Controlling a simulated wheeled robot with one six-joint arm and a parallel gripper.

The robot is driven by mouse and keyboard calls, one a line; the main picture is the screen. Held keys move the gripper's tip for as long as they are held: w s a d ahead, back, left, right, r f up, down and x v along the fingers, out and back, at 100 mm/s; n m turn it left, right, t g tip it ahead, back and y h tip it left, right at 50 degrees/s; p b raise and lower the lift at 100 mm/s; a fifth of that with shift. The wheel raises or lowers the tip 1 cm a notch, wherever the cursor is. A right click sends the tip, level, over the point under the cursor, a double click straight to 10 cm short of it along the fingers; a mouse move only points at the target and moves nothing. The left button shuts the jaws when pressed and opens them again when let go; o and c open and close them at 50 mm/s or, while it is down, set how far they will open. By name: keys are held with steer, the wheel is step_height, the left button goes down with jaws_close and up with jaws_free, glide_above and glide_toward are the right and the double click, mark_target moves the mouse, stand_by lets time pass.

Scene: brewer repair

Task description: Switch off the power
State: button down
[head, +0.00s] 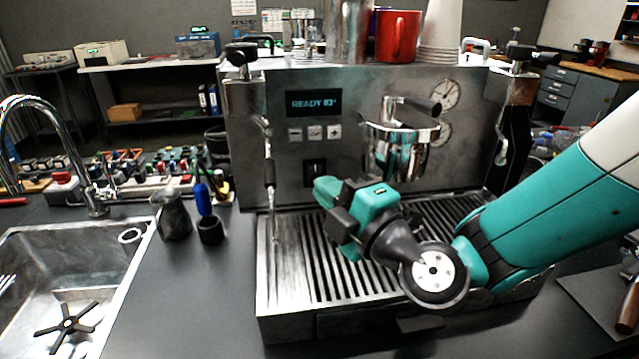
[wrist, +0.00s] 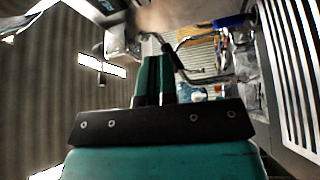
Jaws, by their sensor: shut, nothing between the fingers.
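The espresso machine (head: 362,92) stands on the dark counter, its steel front facing me. Its display (head: 313,102) is lit and reads READY with a number. Below the display are three small buttons (head: 314,134). Under them is a black switch (head: 315,171) on a dark plate, partly hidden at its lower edge by my gripper. My gripper (head: 325,187) is shut and empty, with its tips just below and in front of the switch; I cannot tell if they touch the panel. The wrist view shows the teal fingers (wrist: 155,82) together.
A steam wand (head: 270,185) hangs left of my gripper. A portafilter (head: 403,125) sits in the group head to the right. The slatted drip tray (head: 285,275) lies below my arm. A red mug (head: 397,36) stands on top. A steel pitcher (head: 172,216) and sink (head: 125,270) are left.

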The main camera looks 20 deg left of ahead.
mark_target(315, 175)
steer(key=w+a+f+p, duration=0.2)
steer(key=w+p, duration=0.1)
steer(key=w+a+f+p, duration=0.1)
steer(key=w+p, duration=0.1)
steer(key=shift+w+f, duration=0.1)
steer(key=shift+f, duration=0.1)
steer(key=shift+w+a+f, duration=0.45)
steer(key=shift+w, duration=0.2)
steer(key=shift+f, duration=0.1)
stand_by(1.5)
steer(key=shift+w+a+f+b, duration=0.1)
steer(key=shift+w+a+b, duration=0.1)
steer(key=shift+w+b, duration=0.15)
steer(key=shift+w+a+f, duration=0.15)
steer(key=shift+w+f, duration=0.05)
stand_by(0.7)
steer(key=shift+s+b, duration=0.15)
steer(key=shift+b, duration=0.35)
steer(key=shift+s+d+r+b, duration=0.35)
steer(key=shift+s+r+b, duration=0.05)
steer(key=shift+s+b, duration=0.1)
